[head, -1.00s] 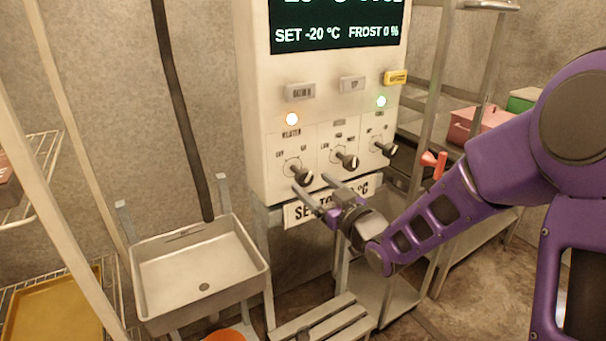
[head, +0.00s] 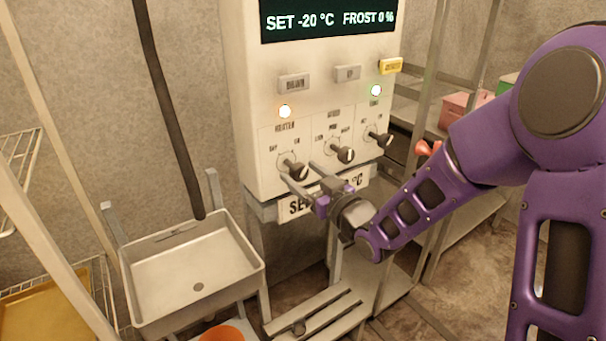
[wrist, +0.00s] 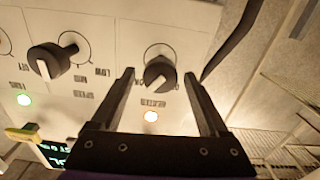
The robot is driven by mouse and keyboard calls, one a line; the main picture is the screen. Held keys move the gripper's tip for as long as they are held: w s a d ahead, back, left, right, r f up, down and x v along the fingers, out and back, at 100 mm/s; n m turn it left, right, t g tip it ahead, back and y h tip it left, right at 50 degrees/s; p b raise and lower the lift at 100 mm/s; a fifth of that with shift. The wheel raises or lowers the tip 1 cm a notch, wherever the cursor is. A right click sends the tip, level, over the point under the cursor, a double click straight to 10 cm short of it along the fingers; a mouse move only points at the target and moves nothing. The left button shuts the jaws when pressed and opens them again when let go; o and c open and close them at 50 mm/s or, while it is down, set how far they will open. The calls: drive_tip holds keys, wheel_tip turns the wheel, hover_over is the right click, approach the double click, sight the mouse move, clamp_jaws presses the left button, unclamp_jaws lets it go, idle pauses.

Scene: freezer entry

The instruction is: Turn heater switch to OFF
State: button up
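The heater switch is a black knob (head: 296,168), leftmost of the row on the white control panel (head: 258,90). It also shows in the wrist view (wrist: 160,73), where its white mark points to the lower left. My gripper (head: 301,172) is open at the panel, with one finger on each side of the knob. In the wrist view a gap shows between the knob and each finger (wrist: 160,82). Whether the fingertips touch the panel cannot be told.
Two more black knobs, the middle one (head: 341,154) and the right one (head: 379,139), sit right of the heater knob. A green lamp (head: 376,91) is lit. A metal sink (head: 137,286) stands below left. A dark pipe (head: 168,100) runs down the wall left of the panel.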

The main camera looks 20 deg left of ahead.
clamp_jaws()
drive_tip(key=shift+f+n+b, duration=0.15)
drive_tip(key=shift+n+b, duration=0.15)
drive_tip(key=shift+b, duration=0.35)
drive_tip(key=n+b, duration=0.1)
drive_tip(key=b, duration=0.2)
drive_tip(key=shift+f+n, duration=0.15)
drive_tip(key=shift+n, duration=0.25)
drive_tip(key=n+b, duration=0.2)
drive_tip(key=b, duration=0.1)
drive_tip(key=shift+n, duration=0.3)
drive_tip(key=n, duration=0.1)
drive_tip(key=n+b, duration=0.1)
drive_tip(key=n, duration=0.1)
drive_tip(key=shift+a+r+n, duration=0.1)
drive_tip(key=shift+r+n, duration=0.2)
drive_tip(key=n, duration=0.5)
drive_tip(key=shift+s, duration=0.1)
drive_tip(key=shift+n, duration=0.3)
